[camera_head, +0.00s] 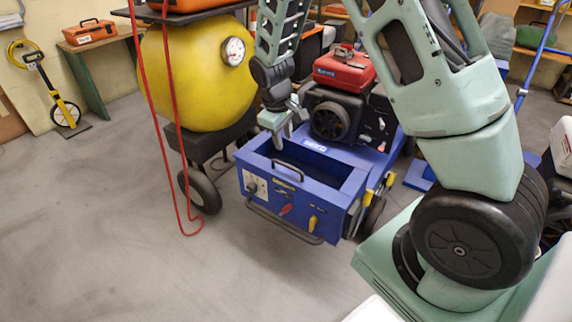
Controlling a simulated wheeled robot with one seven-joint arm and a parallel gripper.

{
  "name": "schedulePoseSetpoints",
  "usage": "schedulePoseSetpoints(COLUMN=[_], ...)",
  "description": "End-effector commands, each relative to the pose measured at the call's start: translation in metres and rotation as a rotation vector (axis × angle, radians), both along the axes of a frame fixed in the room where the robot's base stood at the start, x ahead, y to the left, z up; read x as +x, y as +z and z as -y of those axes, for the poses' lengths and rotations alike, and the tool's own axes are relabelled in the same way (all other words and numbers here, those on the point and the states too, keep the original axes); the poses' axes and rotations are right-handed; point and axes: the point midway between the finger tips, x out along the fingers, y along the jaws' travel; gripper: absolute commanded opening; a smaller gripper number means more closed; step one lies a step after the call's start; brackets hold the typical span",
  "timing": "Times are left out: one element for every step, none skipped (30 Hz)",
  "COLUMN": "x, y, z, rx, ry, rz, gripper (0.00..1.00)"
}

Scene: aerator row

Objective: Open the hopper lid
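The blue aerator (325,232) stands in the middle of the floor, with a box-shaped hopper at its front. The hopper's blue rim (338,203) surrounds a dark blue hollow. A dark bar handle (287,170) sits by the front rim. I cannot make out a separate lid or tell its position for certain. My gripper (283,138) points down at the hopper's back left corner, behind the handle and apart from it. Its fingertips are small and overlap the blue body, so finger gap and contact are unclear.
A red engine (343,70) rises behind the hopper. A yellow tank (190,75) on wheels stands close at left, with a red hose (166,130) hanging before it. A measuring wheel (66,111) leans at far left. The floor in front and left is clear.

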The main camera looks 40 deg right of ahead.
Motion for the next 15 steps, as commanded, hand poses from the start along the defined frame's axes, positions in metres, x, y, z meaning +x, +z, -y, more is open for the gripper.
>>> schedulePoseSetpoints(x=[0.0, 0.001, 0.001, 0.002, 0.002, 0.002, 0.002, 0.003, 0.004, 0.004, 0.004, 0.005, 0.006, 0.006, 0.006], y=[-0.015, -0.021, -0.029, -0.036, -0.042, -0.05, -0.056, -0.062, -0.069, -0.074, -0.078, -0.084, -0.088, -0.091, -0.095], z=[0.002, 0.003, 0.005, 0.006, 0.007, 0.009, 0.01, 0.011, 0.012, 0.013, 0.014, 0.015, 0.016, 0.016, 0.017], rx=[0.0, 0.0, 0.0, 0.0, 0.0, 0.0, 0.001, 0.0, 0.0, 0.0, 0.0, 0.001, 0.0, 0.0, 0.0], ry=[-0.001, -0.001, -0.001, -0.001, -0.002, -0.002, -0.002, -0.002, -0.001, -0.001, -0.001, 0.0, 0.0, 0.0, 0.0], rz=[-0.003, -0.003, -0.003, -0.003, -0.003, -0.003, -0.004, -0.003, -0.002, -0.003, -0.003, -0.001, -0.001, -0.001, -0.001], gripper=[0.33, 0.33, 0.33, 0.33, 0.33, 0.33, 0.33, 0.33, 0.33, 0.33, 0.33, 0.33, 0.33, 0.33, 0.33])
